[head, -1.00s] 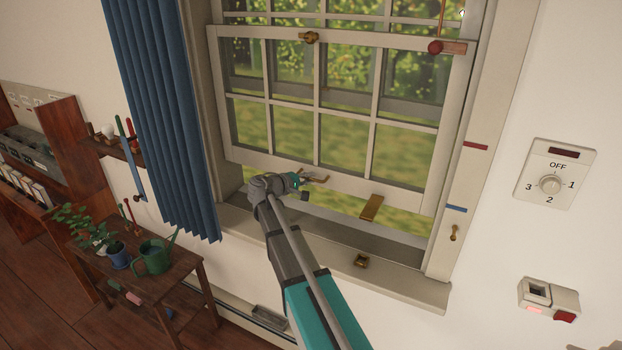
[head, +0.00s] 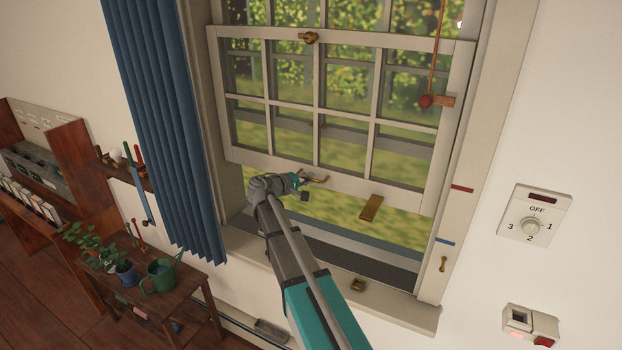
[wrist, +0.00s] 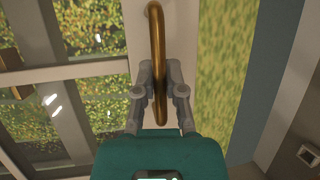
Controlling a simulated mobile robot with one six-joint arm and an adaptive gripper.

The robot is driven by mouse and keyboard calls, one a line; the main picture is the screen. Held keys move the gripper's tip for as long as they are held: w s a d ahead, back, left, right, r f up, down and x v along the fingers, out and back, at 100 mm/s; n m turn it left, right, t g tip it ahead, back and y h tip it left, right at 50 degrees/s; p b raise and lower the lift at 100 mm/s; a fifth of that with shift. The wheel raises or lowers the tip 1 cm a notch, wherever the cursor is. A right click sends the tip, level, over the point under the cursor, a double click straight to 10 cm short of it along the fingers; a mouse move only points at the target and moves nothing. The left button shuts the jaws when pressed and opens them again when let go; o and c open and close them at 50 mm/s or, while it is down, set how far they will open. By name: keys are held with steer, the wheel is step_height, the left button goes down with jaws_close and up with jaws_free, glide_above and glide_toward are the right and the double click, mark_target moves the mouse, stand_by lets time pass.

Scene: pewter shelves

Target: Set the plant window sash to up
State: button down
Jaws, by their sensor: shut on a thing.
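The window's lower sash (head: 343,184), a white frame with small panes, stands raised, with an open gap below its bottom rail. Two brass handles sit on that rail. My gripper (head: 303,181) is at the left handle (head: 318,180); the right handle (head: 371,207) is free. In the wrist view my gripper (wrist: 159,78) is shut on the brass left handle (wrist: 157,35), one finger on each side of it. On the right jamb, a red mark (head: 462,189) lies a little above the level of the sash's bottom corner, and a blue mark (head: 445,241) lies below it.
A red ball (head: 425,101) hangs on a cord by the upper right of the sash. A brass catch (head: 358,285) sits on the sill. A blue curtain (head: 163,130) hangs at left, beside a plant table (head: 185,281). A dial (head: 530,226) is on the right wall.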

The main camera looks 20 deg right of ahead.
steer(key=shift+a+r, duration=0.1)
steer(key=shift+r, duration=0.05)
steer(key=c, duration=0.7)
jaws_free()
steer(key=shift+a, duration=0.1)
steer(key=shift+s, duration=0.15)
